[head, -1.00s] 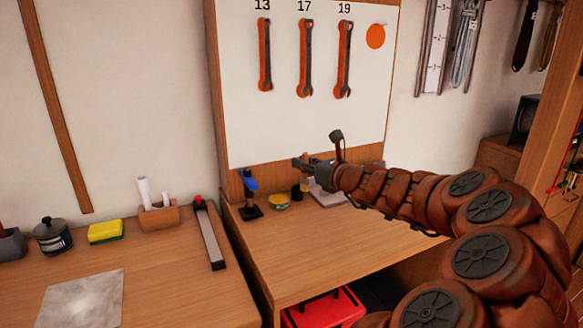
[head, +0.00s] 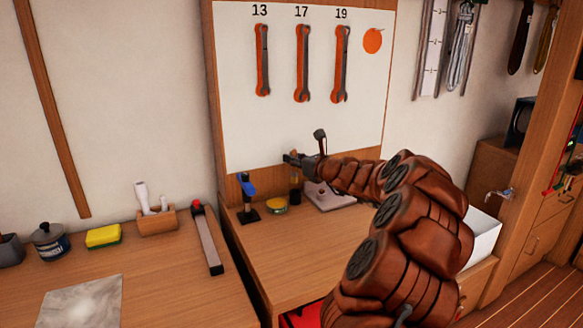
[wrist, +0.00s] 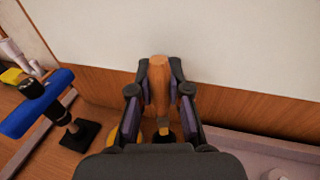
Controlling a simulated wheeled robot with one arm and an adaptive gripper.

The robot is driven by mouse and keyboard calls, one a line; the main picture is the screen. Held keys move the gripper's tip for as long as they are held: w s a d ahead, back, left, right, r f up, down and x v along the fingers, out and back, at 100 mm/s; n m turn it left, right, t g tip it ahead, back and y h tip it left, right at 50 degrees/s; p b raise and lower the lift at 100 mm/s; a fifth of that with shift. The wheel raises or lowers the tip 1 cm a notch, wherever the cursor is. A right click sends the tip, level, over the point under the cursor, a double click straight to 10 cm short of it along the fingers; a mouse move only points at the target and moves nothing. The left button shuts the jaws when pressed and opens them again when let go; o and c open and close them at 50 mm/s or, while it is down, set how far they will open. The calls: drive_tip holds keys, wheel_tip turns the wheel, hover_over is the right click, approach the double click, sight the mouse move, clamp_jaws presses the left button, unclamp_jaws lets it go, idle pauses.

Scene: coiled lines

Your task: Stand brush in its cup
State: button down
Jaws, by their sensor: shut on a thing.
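My gripper (head: 291,158) is shut on the brush, above the back of the workbench. In the wrist view the brush's wooden handle (wrist: 159,78) stands roughly upright between the fingers (wrist: 160,95), its narrow lower end pointing down. In the head view the brush (head: 295,181) is small, below the gripper and over the small dark cup (head: 295,196). A dark patch that looks like the cup (wrist: 164,138) shows below the brush in the wrist view, mostly hidden by the gripper. I cannot tell whether the brush's tip is inside the cup.
A blue-topped tool on a black stand (head: 248,198) and a yellow-sided tin (head: 277,205) are left of the cup. A pale flat tray (head: 330,196) is to its right. The white tool board (head: 300,120) rises close behind. The bench front (head: 300,245) is clear.

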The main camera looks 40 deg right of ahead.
sight(294, 171)
drive_tip(key=shift+f, duration=1.25)
drive_tip(key=shift+f, duration=0.2)
drive_tip(key=c, duration=1.1)
unclamp_jaws()
drive_tip(key=shift+s, duration=0.1)
drive_tip(key=shift+r, duration=0.15)
drive_tip(key=shift+s, duration=0.2)
drive_tip(key=s, duration=0.7)
drive_tip(key=s+r, duration=0.1)
drive_tip(key=s, duration=0.3)
drive_tip(key=shift+s+a+b, duration=0.25)
drive_tip(key=shift+a+b, duration=0.05)
